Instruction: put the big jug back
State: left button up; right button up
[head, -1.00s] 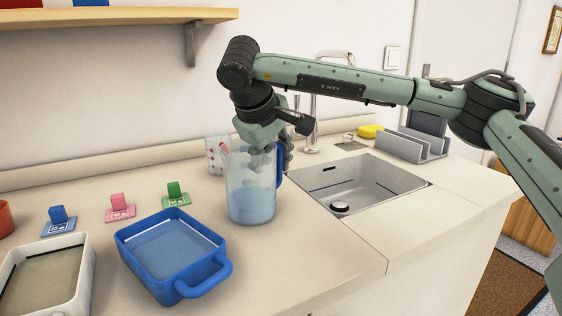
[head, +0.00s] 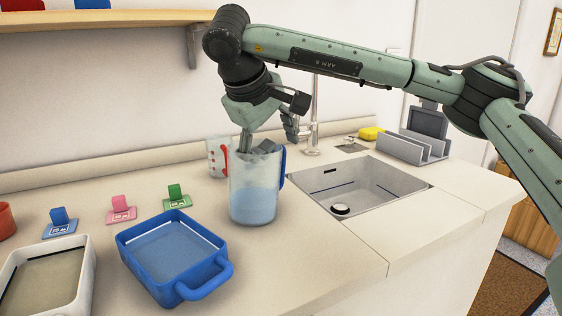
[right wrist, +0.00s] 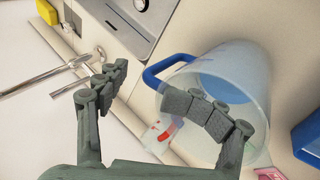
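The big jug (head: 253,188) is clear with a blue handle and holds bluish liquid. It stands upright on the counter, left of the sink. My right gripper (head: 270,145) is open at its rim, one finger over the jug's mouth and the other to the right, beyond the handle side. In the right wrist view the jug (right wrist: 235,80) is at the right, and its blue handle (right wrist: 165,66) shows in the gap between the spread fingers of the gripper (right wrist: 148,85). My left gripper is not in view.
A smaller jug with a red handle (head: 216,158) stands close behind. A blue tray (head: 172,255) and a pale tray (head: 45,280) are at front left, with blue, pink and green tags behind. The sink (head: 365,188) is right; a grey rack (head: 412,146) stands beyond it.

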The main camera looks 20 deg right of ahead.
pick_arm(q)
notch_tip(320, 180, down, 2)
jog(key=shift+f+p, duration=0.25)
jog(key=shift+p, duration=0.25)
pick_arm(e)
jog(key=v, duration=0.7)
jog(key=shift+r, duration=0.2)
jog(key=shift+s, duration=0.1)
